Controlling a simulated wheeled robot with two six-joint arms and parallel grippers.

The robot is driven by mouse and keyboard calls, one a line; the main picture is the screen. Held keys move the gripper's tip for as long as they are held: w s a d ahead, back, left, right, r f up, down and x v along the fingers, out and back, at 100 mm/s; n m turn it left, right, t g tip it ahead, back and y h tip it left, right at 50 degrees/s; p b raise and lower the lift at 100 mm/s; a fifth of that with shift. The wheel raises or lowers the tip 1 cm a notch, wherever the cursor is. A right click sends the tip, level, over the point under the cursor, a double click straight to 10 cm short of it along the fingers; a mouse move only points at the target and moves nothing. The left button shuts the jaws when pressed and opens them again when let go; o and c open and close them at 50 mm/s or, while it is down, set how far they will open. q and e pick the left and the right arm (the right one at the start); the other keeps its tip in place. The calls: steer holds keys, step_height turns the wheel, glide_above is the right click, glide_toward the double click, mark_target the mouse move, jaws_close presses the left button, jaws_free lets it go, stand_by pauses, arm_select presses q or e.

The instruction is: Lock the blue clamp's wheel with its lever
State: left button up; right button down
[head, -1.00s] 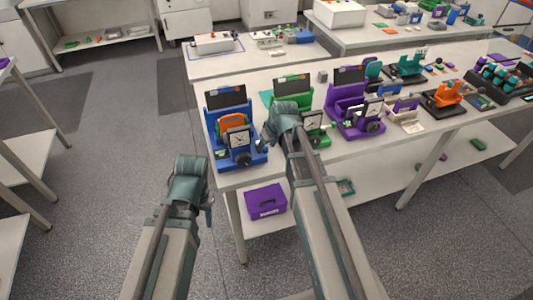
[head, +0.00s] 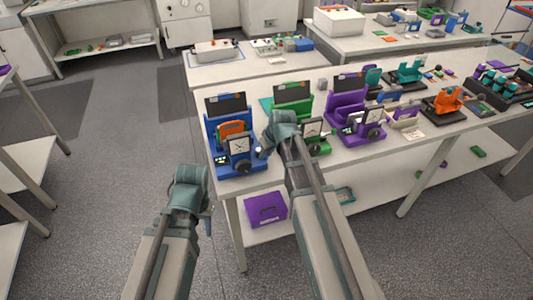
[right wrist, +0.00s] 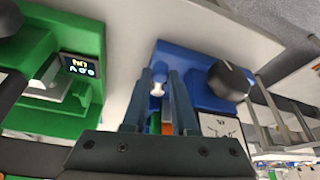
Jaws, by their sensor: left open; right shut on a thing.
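The blue clamp (head: 215,130) stands at the near left corner of the long table, with a white dial and an orange piece in it. Its black wheel (head: 244,167) is at the front, and it also shows as a dark knob in the right wrist view (right wrist: 230,80). The lever (right wrist: 158,90), with a pale tip, is between the fingers of my right gripper (right wrist: 160,100), which is shut on it. In the head view my right gripper (head: 262,152) is at the clamp's right side. My left gripper (head: 208,208) is open and empty, in front of the table.
A green clamp (head: 292,95) stands just right of the blue one, close to my right arm, with a purple clamp (head: 345,110) beyond. A purple box (head: 266,208) sits on the lower shelf. The floor left of the table is clear.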

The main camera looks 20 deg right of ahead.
steer(key=shift+s+a+m+h, duration=0.1)
steer(key=shift+a+m+h, duration=0.25)
steer(key=shift+m, duration=0.4)
steer(key=shift+a+m+h, duration=0.25)
steer(key=shift+a+m, duration=0.1)
steer(key=shift+m, duration=0.4)
steer(key=c, duration=0.7)
jaws_free()
steer(key=shift+r, duration=0.1)
steer(key=p+v, duration=1.2)
steer(key=v, duration=0.1)
steer(key=shift+s+r+p, duration=0.2)
steer(key=shift+r+p, duration=0.05)
steer(key=shift+p, duration=0.15)
